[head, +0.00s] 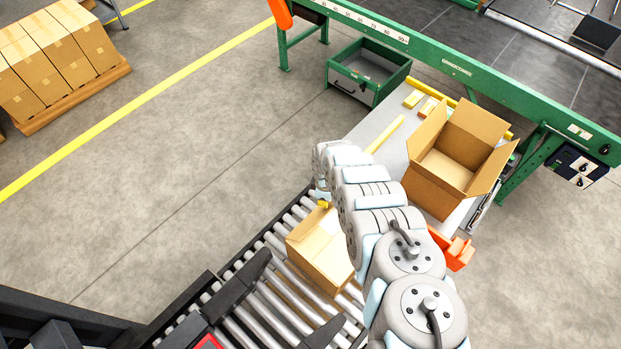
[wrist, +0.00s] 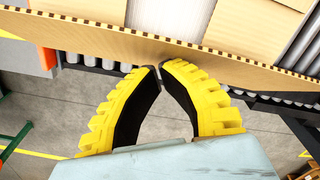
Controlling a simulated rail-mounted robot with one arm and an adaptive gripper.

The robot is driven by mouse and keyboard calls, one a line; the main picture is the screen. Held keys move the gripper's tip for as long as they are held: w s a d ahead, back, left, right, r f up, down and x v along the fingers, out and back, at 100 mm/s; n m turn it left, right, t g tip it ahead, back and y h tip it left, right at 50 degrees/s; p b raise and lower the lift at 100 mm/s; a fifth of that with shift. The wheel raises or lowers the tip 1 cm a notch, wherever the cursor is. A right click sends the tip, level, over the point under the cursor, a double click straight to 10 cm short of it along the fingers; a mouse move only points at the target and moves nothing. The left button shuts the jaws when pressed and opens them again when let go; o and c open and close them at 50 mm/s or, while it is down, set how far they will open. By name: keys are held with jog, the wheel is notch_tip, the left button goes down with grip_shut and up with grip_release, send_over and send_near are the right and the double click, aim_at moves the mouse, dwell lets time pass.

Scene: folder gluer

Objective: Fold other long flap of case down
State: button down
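The cardboard case (head: 314,252) sits on the roller conveyor, with its right part hidden behind my arm. Its top looks partly covered by flaps, but the far flap is hard to make out. In the wrist view a long cardboard flap (wrist: 100,32) crosses the top of the picture, its corrugated edge toward me. My gripper (wrist: 158,68) has yellow ribbed fingers with black pads. The fingertips are together with nothing visible between them, right at the flap's edge; I cannot tell whether they touch it. In the head view only a small yellow bit of my gripper (head: 323,204) shows.
Another open case (head: 437,194) with flaps up stands on the table right of my arm. An orange bin (head: 455,248) sits below it. A green drawer (head: 368,72) and green machine frame (head: 470,70) are behind. Stacked cartons (head: 60,50) stand at left; the floor between is clear.

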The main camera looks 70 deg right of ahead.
aim_at(333, 207)
jog(key=shift+s+a+f+p, duration=0.2)
jog(key=shift+s+a+p, duration=0.1)
jog(key=shift+s, duration=0.35)
jog(key=shift+s+f, duration=0.1)
jog(key=shift+s+a+f, duration=0.2)
jog(key=shift+s+f, duration=0.25)
jog(key=shift+s, duration=0.05)
jog(key=shift+s+a+f, duration=0.15)
jog(key=shift+s+f, duration=0.25)
jog(key=shift+s, duration=0.1)
jog(key=shift+f, duration=0.1)
jog(key=shift+s+a+f+b, duration=0.15)
jog(key=shift+s+f, duration=0.15)
jog(key=shift+f, duration=0.15)
jog(key=shift+s+a+f+b, duration=0.1)
jog(key=shift+s+f+b, duration=0.05)
jog(key=shift+s+f, duration=0.2)
jog(key=shift+w, duration=0.1)
jog(key=shift+r, duration=0.15)
